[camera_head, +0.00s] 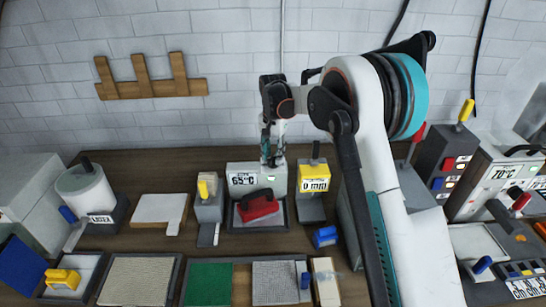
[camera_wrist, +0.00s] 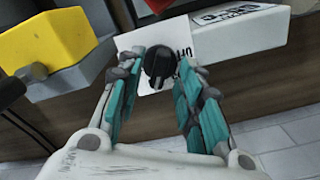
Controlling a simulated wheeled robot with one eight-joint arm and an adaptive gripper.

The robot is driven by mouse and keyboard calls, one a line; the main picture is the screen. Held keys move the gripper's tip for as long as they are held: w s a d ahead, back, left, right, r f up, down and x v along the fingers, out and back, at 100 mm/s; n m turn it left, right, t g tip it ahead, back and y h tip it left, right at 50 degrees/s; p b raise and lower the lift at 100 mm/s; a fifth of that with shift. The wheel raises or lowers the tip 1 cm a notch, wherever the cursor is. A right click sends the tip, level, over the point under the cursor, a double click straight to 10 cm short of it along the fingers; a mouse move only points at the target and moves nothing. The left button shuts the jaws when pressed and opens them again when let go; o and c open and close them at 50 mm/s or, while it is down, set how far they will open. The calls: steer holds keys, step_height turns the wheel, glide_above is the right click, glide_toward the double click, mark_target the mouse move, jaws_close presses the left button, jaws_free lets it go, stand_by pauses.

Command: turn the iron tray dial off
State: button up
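The iron tray (camera_head: 283,221) stands at the back middle of the table. A red iron (camera_head: 258,206) rests on it, and a white box (camera_head: 236,181) reading 65 °C stands behind it. In the wrist view, a round black dial (camera_wrist: 160,66) sits on a white panel (camera_wrist: 130,42) with dark lettering partly covered by my fingers. My gripper (camera_wrist: 158,85) is open, with one teal finger on each side of the dial; whether they touch it I cannot tell. In the head view, my gripper (camera_head: 272,155) is over the right part of the box and hides the dial.
A yellow-topped gauge (camera_head: 314,178) reading 0 mm stands close on the right. A grey block with a yellow handle (camera_head: 207,187) stands on the left. Mats, including a green one (camera_head: 208,284), lie in front. The white brick wall is close behind.

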steer(key=shift+f, duration=0.6)
jaws_close()
